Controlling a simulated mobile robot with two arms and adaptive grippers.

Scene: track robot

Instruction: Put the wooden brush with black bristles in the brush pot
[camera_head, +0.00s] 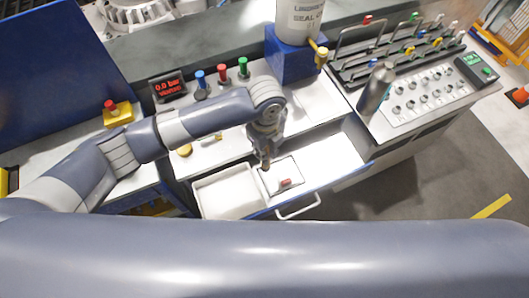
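My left arm reaches in from the left, and its gripper (266,160) points down over the open drawer, above a small light tray (270,188) holding a small red item (286,182). The fingers are small and dark, so I cannot tell whether they are open or hold something. I cannot clearly make out the wooden brush with black bristles. A dark grey cylinder (376,88) stands on the right-hand console; I cannot tell whether it is the brush pot. My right gripper is out of view.
The open drawer also holds a white bin (226,196) at its left, and has a front handle (299,208). Red, blue and green knobs (222,74) stand behind it. A blue block (291,62) carries a white canister (298,20). My own arm link fills the bottom.

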